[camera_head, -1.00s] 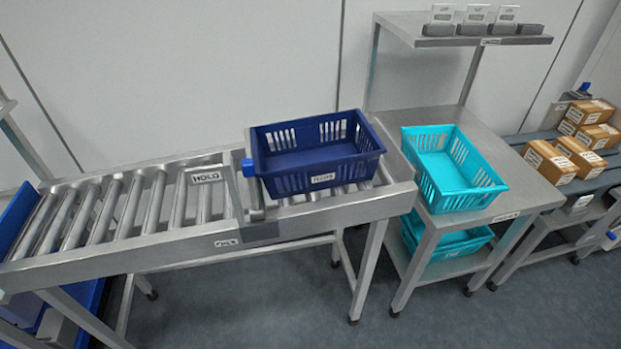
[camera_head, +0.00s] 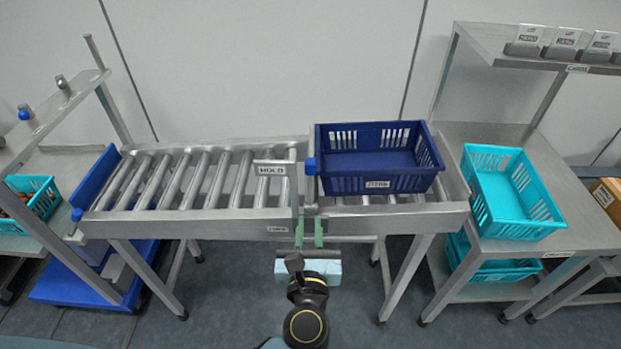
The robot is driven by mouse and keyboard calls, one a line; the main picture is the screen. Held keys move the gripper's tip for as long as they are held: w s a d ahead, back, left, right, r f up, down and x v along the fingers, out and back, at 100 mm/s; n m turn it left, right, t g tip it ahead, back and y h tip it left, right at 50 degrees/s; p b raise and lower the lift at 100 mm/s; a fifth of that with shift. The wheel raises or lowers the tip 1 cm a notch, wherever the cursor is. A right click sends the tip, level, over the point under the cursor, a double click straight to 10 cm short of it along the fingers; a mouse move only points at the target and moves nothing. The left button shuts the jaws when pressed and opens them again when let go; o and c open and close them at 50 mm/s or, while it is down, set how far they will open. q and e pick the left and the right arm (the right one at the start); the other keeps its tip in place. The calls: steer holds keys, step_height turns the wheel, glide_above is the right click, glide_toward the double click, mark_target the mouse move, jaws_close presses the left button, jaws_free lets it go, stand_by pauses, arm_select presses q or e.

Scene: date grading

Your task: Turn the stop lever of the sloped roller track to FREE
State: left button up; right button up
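The sloped roller track (camera_head: 190,222) crosses the middle of the head view. Its stop lever (camera_head: 310,165) shows as a blue knob at the left end of a dark blue crate (camera_head: 380,185). A HOLD plate (camera_head: 270,168) is just left of the knob. A small plate (camera_head: 277,229), too small to read surely, is on the front rail. My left gripper (camera_head: 308,233) is at the front rail, below the knob in the picture. Its two green fingers are apart with nothing seen between them. They do not reach the knob. My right gripper is out of view.
The dark blue crate sits on the track's right end. A steel table (camera_head: 570,232) with a turquoise crate (camera_head: 510,205) stands to the right. A blue wheeled base (camera_head: 60,287) and a shelf frame (camera_head: 95,88) stand at the left. Floor before the track is clear.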

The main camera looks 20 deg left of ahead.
mark_target(310, 184)
arm_select(q)
steer(key=p+x, duration=0.1)
steer(key=x, duration=1.2)
jaws_close()
